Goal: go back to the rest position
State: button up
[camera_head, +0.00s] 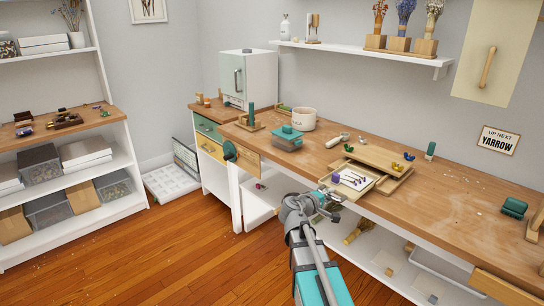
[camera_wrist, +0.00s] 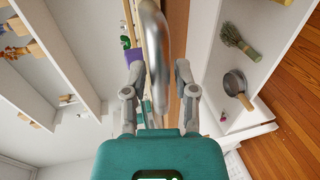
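My gripper (camera_head: 328,196) is in front of the workbench edge, beside a small wooden tray (camera_head: 376,186) holding light-coloured pieces and a purple item. In the wrist view my gripper (camera_wrist: 157,78) has its two fingers spread well apart. A shiny curved grey tube runs between the fingers in that view; I cannot tell whether it is part of my arm. I see nothing gripped. The workbench (camera_head: 455,205) runs along the right wall, and my arm reaches up to it from below.
A teal-lidded container (camera_head: 287,140), a white pot (camera_head: 303,119) and a teal block on a wooden stand stand further back on the bench. A green item (camera_head: 514,207) lies at right. A wall shelf (camera_head: 360,51) hangs above. Open wooden floor (camera_head: 140,250) lies at left, before white shelving.

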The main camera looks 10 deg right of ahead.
jog(key=s+a+f+m+g+y, duration=0.35)
jog(key=s+a+f+y, duration=0.4)
jog(key=a, duration=0.35)
jog(key=s+a+f+m+g+y, duration=0.2)
jog(key=s+a+f+g+y, duration=0.2)
jog(key=s+a+f+y, duration=0.45)
notch_tip(320, 180, up, 24)
jog(key=a+h+p, duration=0.1)
jog(key=h+p, duration=0.1)
jog(key=p, duration=2.1)
jog(key=shift+s+a+r, duration=0.15)
jog(key=shift+a+r, duration=0.05)
jog(key=shift+a, duration=0.2)
